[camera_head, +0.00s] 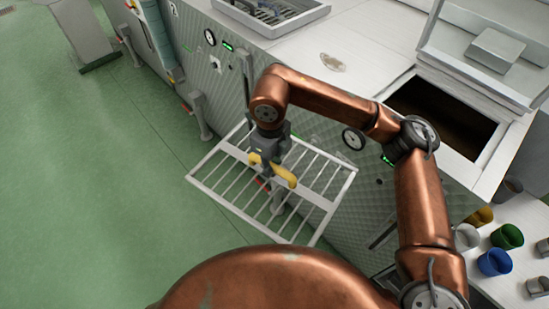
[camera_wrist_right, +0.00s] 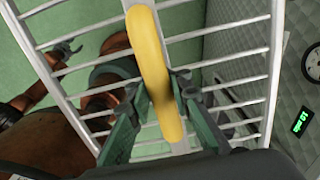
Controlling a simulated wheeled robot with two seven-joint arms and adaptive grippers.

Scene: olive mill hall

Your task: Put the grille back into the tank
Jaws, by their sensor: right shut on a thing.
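The grille (camera_head: 322,203) is a pale metal frame with parallel bars and a yellow handle (camera_head: 285,177) on its middle strip. My right gripper (camera_head: 270,160) is shut on the yellow handle and holds the grille in the air, tilted, over the green floor beside the machine front. In the right wrist view the gripper (camera_wrist_right: 158,100) has its green fingers on both sides of the handle (camera_wrist_right: 148,45), with the bars beyond. The tank (camera_head: 489,160) is open at the right, with a dark inside. What seems to be my left gripper (camera_wrist_right: 65,52) shows small beyond the bars; its jaws are unclear.
A raised lid (camera_head: 455,72) stands behind the tank opening. A pale worktop (camera_head: 320,45) and a tray (camera_head: 315,14) lie to its left. Blue (camera_head: 495,262) and green (camera_head: 508,236) cups stand with others at lower right.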

